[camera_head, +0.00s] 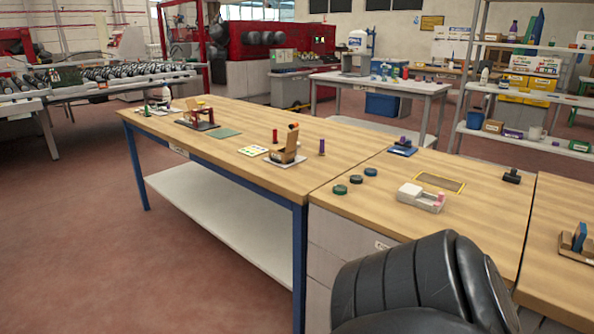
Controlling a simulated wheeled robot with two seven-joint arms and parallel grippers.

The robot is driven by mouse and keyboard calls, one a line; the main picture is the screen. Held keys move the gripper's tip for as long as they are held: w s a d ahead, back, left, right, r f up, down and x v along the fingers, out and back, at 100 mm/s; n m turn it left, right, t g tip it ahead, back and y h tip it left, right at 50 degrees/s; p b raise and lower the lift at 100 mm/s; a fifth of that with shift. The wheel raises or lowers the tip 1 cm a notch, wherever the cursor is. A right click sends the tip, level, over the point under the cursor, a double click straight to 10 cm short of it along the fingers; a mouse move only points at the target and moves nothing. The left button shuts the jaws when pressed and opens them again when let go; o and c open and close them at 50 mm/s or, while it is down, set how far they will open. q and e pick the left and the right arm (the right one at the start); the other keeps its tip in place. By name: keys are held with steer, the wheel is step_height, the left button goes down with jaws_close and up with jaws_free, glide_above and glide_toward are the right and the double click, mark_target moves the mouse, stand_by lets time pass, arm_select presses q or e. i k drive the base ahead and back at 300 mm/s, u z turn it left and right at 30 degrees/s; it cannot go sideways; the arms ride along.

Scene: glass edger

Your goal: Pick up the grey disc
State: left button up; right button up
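Three small dark discs lie in a slanting row near the left edge of the light wood top of the drawer bench (390,215). The nearest disc (340,189) looks green. The middle disc (356,179) looks dark grey to black, and the far disc (371,171) looks dark blue. The discs are apart from one another. No disc is plainly a lighter grey, so I cannot be sure which is the grey disc. Neither of my grippers is in view.
Open floor (110,260) lies left of the long blue-framed bench (225,145).

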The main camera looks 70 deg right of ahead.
mark_target(354, 179)
steer(key=z, duration=0.7)
steer(key=i, duration=1.4)
steer(key=z, duration=1.25)
